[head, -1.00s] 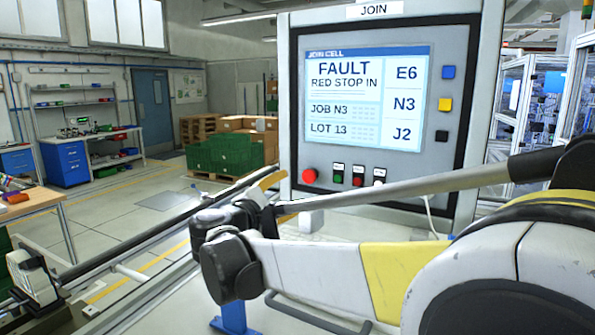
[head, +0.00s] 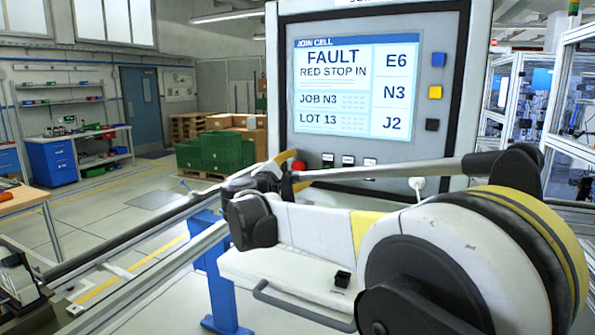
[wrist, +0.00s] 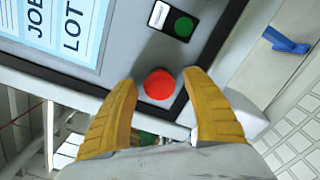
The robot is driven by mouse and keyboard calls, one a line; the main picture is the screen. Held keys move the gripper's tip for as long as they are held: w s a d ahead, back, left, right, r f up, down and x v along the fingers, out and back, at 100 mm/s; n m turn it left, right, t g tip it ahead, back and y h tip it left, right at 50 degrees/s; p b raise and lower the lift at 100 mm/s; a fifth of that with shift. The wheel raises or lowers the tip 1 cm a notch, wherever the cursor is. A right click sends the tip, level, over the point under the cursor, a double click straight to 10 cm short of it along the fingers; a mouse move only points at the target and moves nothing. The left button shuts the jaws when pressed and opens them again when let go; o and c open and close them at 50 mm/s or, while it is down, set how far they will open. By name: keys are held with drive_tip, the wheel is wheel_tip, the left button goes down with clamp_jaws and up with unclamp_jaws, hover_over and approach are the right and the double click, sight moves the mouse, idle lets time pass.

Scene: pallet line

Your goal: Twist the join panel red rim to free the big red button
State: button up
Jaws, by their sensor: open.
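The big red button (head: 299,165) is at the lower left of the join panel (head: 285,100), partly hidden by my gripper in the head view. In the wrist view the red button (wrist: 159,84) appears round and lies between my two yellow fingertips, with a gap on each side. My gripper (head: 304,168) is open, one finger above and one below the button in the head view. The gripper also shows in the wrist view (wrist: 160,80). Whether the fingertips reach around the rim in depth, I cannot tell. The screen (head: 363,87) reads FAULT, RED STOP IN.
Smaller buttons sit right of the red one; a green button (wrist: 183,27) is nearest in the wrist view. Blue (head: 438,60), yellow (head: 435,92) and black (head: 432,125) buttons line the panel's right side.

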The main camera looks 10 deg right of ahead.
drive_tip(key=c, duration=1.2)
drive_tip(key=shift+r+m+p, duration=0.1)
drive_tip(key=shift+m+p, duration=0.2)
drive_tip(key=m+p, duration=0.1)
drive_tip(key=m, duration=0.1)
drive_tip(key=shift+m+p, duration=1.1)
drive_tip(key=shift+m, duration=1)
drive_tip(key=o, duration=1.2)
